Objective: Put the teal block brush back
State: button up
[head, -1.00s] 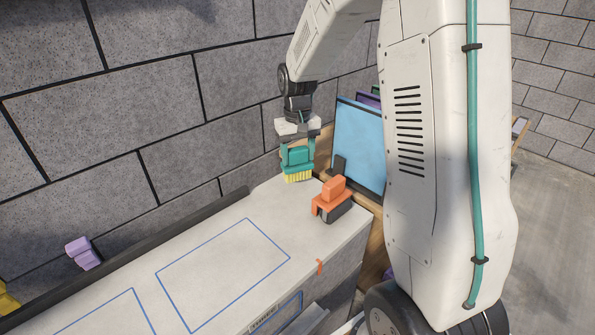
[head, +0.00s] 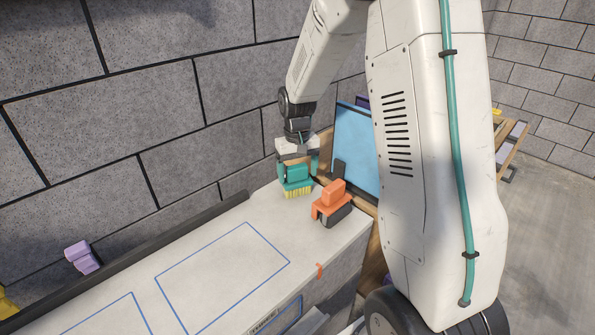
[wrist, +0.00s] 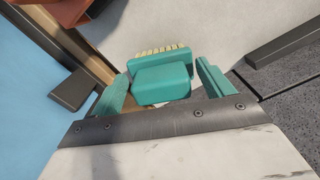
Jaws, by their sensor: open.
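The teal block brush (head: 295,176) stands upright with its pale yellow bristles down at the far right end of the white bench top (head: 205,235). It appears to rest on the surface. My gripper (head: 298,170) is above and around it, pointing down, with a finger on each side. In the wrist view the teal brush (wrist: 162,83) sits between the two teal fingers of my gripper (wrist: 165,85). The fingers are open, with gaps visible beside its handle block. The exact contact under the bristles is too small to tell.
An orange block tool (head: 331,203) with a dark base stands close to the brush on the right. A blue panel (head: 355,148) rises behind it. A dark rail (head: 150,245) runs along the wall side; a purple block (head: 83,256) is at left. The blue-outlined rectangles are bare.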

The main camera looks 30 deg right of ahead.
notch_tip(320, 180, up, 12)
jog(key=s+a+r, duration=0.5)
jog(key=s+r, duration=0.1)
jog(key=s, duration=0.2)
jog(key=s+a+n, duration=0.1)
jog(key=s+a, duration=0.2)
jog(key=s, duration=0.8)
jog(key=s+a+r+n+t, duration=0.1)
jog(key=s+a, duration=0.2)
jog(key=s, duration=0.9)
jog(key=shift+a+t, duration=0.3)
jog(key=shift+a, duration=0.1)
